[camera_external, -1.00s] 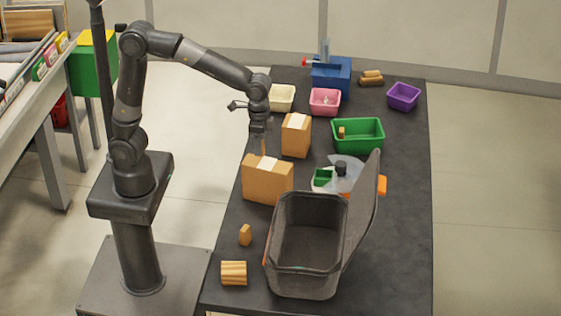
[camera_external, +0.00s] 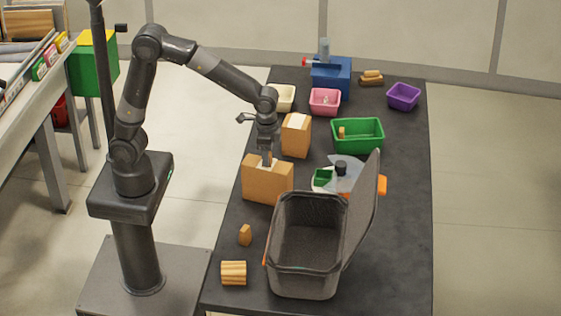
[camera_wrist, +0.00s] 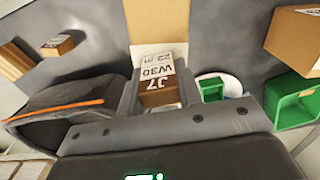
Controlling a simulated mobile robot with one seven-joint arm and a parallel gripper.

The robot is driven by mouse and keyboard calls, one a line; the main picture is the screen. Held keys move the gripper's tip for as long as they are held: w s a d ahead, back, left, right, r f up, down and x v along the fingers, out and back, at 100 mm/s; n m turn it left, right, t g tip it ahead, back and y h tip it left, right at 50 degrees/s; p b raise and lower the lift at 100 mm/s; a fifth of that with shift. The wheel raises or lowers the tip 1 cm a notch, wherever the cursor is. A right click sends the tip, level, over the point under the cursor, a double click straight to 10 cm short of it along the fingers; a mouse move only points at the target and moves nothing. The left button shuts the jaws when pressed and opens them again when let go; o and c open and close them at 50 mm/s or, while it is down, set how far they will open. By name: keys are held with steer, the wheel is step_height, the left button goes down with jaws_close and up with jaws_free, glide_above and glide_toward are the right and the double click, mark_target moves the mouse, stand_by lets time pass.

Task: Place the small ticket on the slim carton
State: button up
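A brown carton (camera_external: 266,187) with a white strip on top stands upright on the dark table; it also shows in the wrist view (camera_wrist: 150,22). My gripper (camera_external: 267,163) points down at this carton's top. In the wrist view, my gripper's fingers (camera_wrist: 158,97) are either side of a small brown piece (camera_wrist: 158,98) with white, printed markings, and appear shut on it. The piece overlaps the white strip in that view; I cannot tell whether it touches the carton. In the external view it is hidden. Which piece is the ticket cannot be told for sure.
A second carton (camera_external: 296,137) stands just behind. An open grey bin (camera_external: 305,245) with raised lid is in front, beside a small brown block (camera_external: 245,235) and a striped block (camera_external: 233,272). A green tray (camera_external: 358,147) and a white plate (camera_external: 318,185) lie right.

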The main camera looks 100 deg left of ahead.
steer(key=o, duration=0.5)
steer(key=shift+c, duration=0.2)
step_height(320, 180, up, 12)
steer(key=shift+f, duration=0.1)
steer(key=s+t, duration=0.5)
steer(key=s, duration=1.9)
steer(key=shift+d+f+t, duration=0.25)
steer(key=shift+f+t, duration=0.05)
steer(key=shift+f, duration=0.05)
